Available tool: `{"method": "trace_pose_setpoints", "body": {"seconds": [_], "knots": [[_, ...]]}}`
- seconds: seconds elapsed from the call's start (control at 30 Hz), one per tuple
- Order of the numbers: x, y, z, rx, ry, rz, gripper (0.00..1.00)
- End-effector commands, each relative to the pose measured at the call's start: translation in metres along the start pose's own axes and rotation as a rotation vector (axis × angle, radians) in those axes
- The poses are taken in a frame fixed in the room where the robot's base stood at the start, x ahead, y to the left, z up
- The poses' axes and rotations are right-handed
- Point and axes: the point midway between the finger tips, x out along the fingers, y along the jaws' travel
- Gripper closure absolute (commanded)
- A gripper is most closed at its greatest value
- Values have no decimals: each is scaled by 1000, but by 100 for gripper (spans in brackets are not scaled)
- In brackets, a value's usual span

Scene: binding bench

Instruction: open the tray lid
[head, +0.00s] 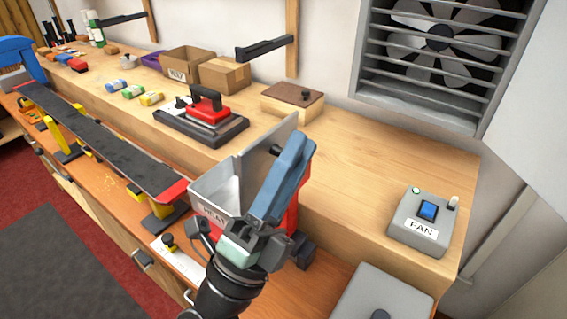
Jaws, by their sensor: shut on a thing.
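A grey metal tray (207,192) with a label that seems to read HEAT sits at the front of the bench, on a red base partly hidden behind my arm. Its light grey lid (252,147) stands raised and steeply tilted at the tray's back right, and part of the pale inside shows. My gripper (279,151) comes up from below in front of the tray. It is shut at the lid's black knob, on the lid's right side. The knob is partly hidden by the blue-grey fingers.
A FAN switch box (423,222) is at right. A grey box (365,296) is at bottom right. The bench right of the wooden box is clear.

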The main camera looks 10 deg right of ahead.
Motion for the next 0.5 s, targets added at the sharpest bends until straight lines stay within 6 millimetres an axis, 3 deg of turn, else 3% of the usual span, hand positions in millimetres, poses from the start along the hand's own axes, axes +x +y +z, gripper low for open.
{"method": "trace_pose_setpoints", "body": {"seconds": [0.5], "knots": [[-1,1,-5,45,43,0,100]]}}
